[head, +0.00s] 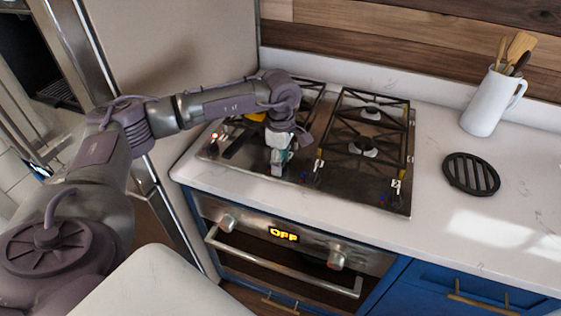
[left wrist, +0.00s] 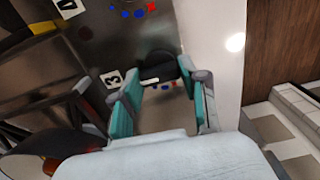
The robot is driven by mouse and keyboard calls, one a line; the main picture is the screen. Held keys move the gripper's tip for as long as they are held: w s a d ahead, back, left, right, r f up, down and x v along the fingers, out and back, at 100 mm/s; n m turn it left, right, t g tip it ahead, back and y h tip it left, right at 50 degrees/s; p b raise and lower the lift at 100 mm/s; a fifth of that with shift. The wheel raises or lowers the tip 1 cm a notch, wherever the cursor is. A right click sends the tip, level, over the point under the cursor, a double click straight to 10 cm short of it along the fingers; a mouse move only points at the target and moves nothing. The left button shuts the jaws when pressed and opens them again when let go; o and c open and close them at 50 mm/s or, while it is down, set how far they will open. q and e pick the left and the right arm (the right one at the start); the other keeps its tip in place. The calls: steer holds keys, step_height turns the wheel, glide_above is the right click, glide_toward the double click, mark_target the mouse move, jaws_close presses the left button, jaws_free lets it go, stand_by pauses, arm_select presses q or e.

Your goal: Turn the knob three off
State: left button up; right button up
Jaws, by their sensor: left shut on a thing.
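Knob three (left wrist: 165,70) is a black knob with a white pointer mark, on the front of the stovetop beside the label "3" (left wrist: 112,79). In the left wrist view it sits between the tips of the teal finger pads of my left gripper (left wrist: 165,88). My left gripper (head: 278,168) reaches down to the front edge of the stovetop (head: 350,190) in the head view and is shut on the knob. The gripper hides the knob in the head view. My right gripper is not in view.
Another number label (head: 396,187) stands at the right front of the stovetop. Burner grates (head: 365,145) lie behind. The oven (head: 284,235) below shows "OFF". A black round trivet (head: 470,174) and a white utensil jug (head: 487,104) are on the counter (head: 450,220) to the right.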

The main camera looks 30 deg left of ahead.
arm_select(q)
steer(key=shift+w+r, duration=0.1)
steer(key=shift+r, duration=0.05)
steer(key=o, duration=1.1)
steer(key=shift+o, duration=0.2)
step_height(320, 180, up, 12)
